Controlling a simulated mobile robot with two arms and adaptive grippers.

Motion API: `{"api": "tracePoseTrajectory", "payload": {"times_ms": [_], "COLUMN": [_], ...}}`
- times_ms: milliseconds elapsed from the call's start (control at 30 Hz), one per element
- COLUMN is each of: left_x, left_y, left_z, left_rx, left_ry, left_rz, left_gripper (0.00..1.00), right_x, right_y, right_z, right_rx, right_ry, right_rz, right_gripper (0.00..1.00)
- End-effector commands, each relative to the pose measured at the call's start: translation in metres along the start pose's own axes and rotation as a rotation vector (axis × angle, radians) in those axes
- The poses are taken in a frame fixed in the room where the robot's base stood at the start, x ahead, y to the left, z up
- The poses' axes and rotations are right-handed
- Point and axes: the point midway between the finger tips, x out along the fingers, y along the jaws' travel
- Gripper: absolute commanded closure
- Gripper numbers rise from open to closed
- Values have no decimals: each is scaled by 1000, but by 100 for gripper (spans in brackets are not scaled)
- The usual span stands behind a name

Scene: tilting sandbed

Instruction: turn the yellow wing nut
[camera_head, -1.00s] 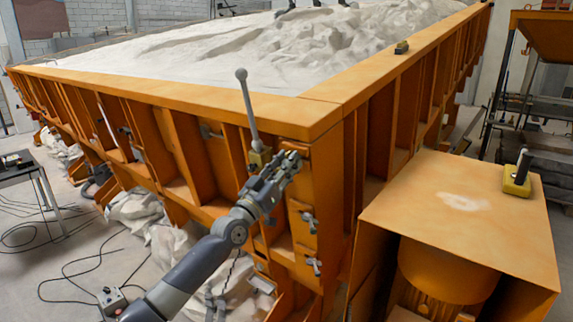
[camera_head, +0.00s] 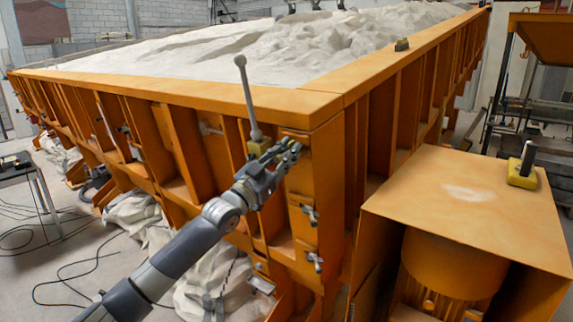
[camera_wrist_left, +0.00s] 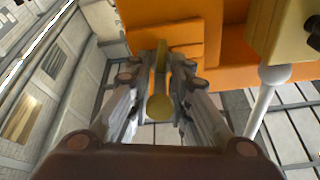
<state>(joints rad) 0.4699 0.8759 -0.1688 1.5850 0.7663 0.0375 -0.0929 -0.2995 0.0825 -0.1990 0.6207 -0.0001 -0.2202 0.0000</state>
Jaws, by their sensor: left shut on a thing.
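The yellow wing nut (camera_wrist_left: 160,106) shows between my left fingers in the wrist view, with a round yellow end and a narrow part behind it. My left gripper (camera_wrist_left: 160,92) is shut on it, one finger on each side. In the head view my left gripper (camera_head: 292,152) is at the upper corner of the orange sandbed frame (camera_head: 318,180), just below the rim. The fingers hide the wing nut there, so its angle cannot be told from that view. My right gripper is not in view.
A grey lever with a ball knob (camera_head: 240,62) rises from a yellow block beside my fingers; its pale rod (camera_wrist_left: 261,108) is at right in the wrist view. Dark-handled clamps (camera_head: 311,212) sit on the frame below. An orange box (camera_head: 470,195) with a yellow-based joystick (camera_head: 522,170) stands right.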

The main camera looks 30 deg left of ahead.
Motion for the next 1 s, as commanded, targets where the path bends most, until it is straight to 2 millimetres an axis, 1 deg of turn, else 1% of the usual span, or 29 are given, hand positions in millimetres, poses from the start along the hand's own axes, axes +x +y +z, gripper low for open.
{"api": "tracePoseTrajectory", "payload": {"times_ms": [33,100,300,567,1000], "left_x": [-1,-1,0,1,0], "left_y": [0,0,0,1,3], "left_z": [2,2,0,-1,0], "left_rx": [49,114,299,540,929], "left_ry": [2,1,0,0,0], "left_rz": [10,24,64,117,204], "left_gripper": [100,100,100,100,100], "right_x": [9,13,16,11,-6], "right_y": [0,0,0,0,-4], "right_z": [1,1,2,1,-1], "right_rx": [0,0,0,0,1], "right_ry": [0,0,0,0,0], "right_rz": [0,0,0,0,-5], "right_gripper": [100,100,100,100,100]}}
